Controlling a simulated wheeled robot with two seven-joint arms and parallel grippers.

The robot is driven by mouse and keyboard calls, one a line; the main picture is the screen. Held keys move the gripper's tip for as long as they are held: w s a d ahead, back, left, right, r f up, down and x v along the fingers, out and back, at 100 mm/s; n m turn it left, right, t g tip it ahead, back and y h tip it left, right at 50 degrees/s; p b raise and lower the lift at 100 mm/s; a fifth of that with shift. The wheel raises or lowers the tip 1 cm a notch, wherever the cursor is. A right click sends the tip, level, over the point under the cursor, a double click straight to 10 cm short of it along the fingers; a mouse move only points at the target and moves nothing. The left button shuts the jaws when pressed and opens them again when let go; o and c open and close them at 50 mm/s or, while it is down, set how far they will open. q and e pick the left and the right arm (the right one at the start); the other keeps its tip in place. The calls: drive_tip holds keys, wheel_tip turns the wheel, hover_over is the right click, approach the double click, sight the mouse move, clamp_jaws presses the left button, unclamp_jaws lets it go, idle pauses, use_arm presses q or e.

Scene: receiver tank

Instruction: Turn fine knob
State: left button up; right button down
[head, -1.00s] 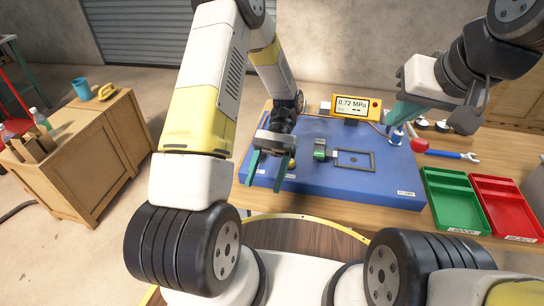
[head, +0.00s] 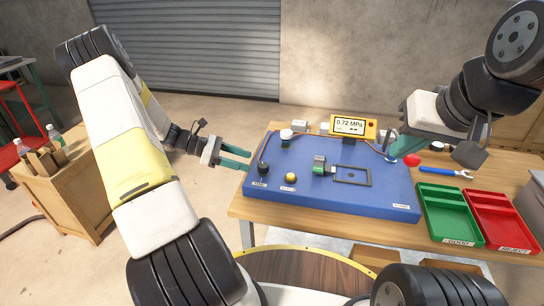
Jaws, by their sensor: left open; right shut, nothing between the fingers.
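A blue panel (head: 330,205) lies on the wooden table. At its left end stands a black knob (head: 263,168), with a small brass-yellow knob (head: 291,177) to its right. Their labels are too small to read, so I cannot tell which is the fine knob. My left gripper (head: 243,160) is open and empty, just left of the black knob and apart from it. My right gripper (head: 391,151) is shut and empty at the panel's back right corner; its tips partly hide a small blue-and-white part there. The yellow gauge (head: 353,127) reads 0.72 MPa.
A green-and-grey block (head: 319,165) and a dark rectangular frame (head: 352,176) sit mid-panel. A white-topped dark part (head: 287,136) stands at the back left. Green GOOD (head: 451,238) and red REJECT (head: 507,243) trays and a blue-handled tool (head: 452,173) lie right.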

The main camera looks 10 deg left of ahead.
sight(260, 165)
use_arm(q)
drive_tip(key=x, duration=0.7)
drive_tip(key=shift+w+d+f, duration=0.1)
drive_tip(key=shift+w, duration=0.15)
